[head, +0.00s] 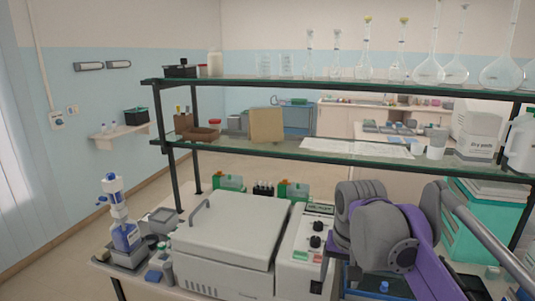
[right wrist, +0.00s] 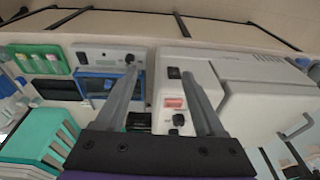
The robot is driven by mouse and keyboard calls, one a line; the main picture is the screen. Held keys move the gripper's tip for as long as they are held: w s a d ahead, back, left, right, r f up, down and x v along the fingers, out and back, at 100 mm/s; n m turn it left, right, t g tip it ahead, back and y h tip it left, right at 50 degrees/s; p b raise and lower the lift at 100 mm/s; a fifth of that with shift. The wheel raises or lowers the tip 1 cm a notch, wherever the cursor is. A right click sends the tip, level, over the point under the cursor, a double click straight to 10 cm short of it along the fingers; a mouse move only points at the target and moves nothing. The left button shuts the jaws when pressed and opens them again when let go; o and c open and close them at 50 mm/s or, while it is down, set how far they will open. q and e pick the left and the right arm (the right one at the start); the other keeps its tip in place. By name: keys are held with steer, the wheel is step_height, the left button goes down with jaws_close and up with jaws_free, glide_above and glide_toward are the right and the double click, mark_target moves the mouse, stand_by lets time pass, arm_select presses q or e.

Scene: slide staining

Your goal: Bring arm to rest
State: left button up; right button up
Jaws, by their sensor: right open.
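My right arm (head: 370,232), grey and purple, is bent over the right part of the bench in the head view. The tips of its gripper are not clearly visible there. In the right wrist view my right gripper (right wrist: 158,75) has two grey fingers spread apart, with nothing between them. They point over the bench toward a white machine with a control panel and a device with a blue screen. I cannot tell whether the fingertips touch either one. My left gripper is not in view.
A white lidded machine (head: 232,240) with a control panel (head: 305,245) stands beside my arm. A blue-labelled dispenser bottle (head: 122,232) is at left. Glass shelves (head: 300,148) with tall flasks (head: 430,68) run behind. A teal container (head: 485,225) is at right. The bench is crowded.

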steer(key=s+d+f+n+t, duration=0.2)
steer(key=s+f+n+t, duration=0.1)
steer(key=s+f, duration=1.4)
step_height(320, 180, down, 3)
steer(key=shift+s+r+t, duration=0.1)
steer(key=shift+s+t, duration=0.05)
steer(key=shift+t, duration=0.45)
